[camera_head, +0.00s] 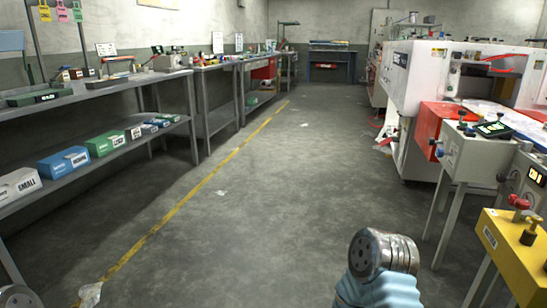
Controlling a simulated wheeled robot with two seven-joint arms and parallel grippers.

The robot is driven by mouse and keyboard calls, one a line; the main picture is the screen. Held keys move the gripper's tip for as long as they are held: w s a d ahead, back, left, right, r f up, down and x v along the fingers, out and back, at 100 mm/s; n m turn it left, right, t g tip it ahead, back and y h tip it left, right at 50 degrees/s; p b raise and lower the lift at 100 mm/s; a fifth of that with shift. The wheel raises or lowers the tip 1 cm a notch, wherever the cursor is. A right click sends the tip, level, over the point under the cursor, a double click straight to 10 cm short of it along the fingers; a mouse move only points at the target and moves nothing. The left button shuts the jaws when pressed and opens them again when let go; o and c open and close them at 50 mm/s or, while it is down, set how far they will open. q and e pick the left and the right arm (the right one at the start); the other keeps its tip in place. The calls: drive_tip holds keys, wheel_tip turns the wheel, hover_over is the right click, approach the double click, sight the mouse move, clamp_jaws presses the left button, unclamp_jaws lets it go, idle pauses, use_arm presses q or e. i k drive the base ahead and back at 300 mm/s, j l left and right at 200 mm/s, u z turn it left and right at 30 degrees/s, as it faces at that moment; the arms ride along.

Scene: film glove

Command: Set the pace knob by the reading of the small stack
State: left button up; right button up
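A white box marked SMALL (20,184) sits on the lower shelf at the left. A dark green device (40,97) with a lit display stands on the bench above; its digits are unclear. No small stack can be made out. Metal parts of my arms show at the bottom left and bottom centre-right, the latter above a light blue cover. Neither gripper's fingers show.
Labelled blue and green boxes (104,141) line the left shelf. A large white machine (425,80) stands at right. The middle floor (260,200) is mostly clear.

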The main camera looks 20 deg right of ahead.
sight(440, 152)
drive_tip(key=i+l+z, duration=0.15)
drive_tip(key=i+z, duration=0.8)
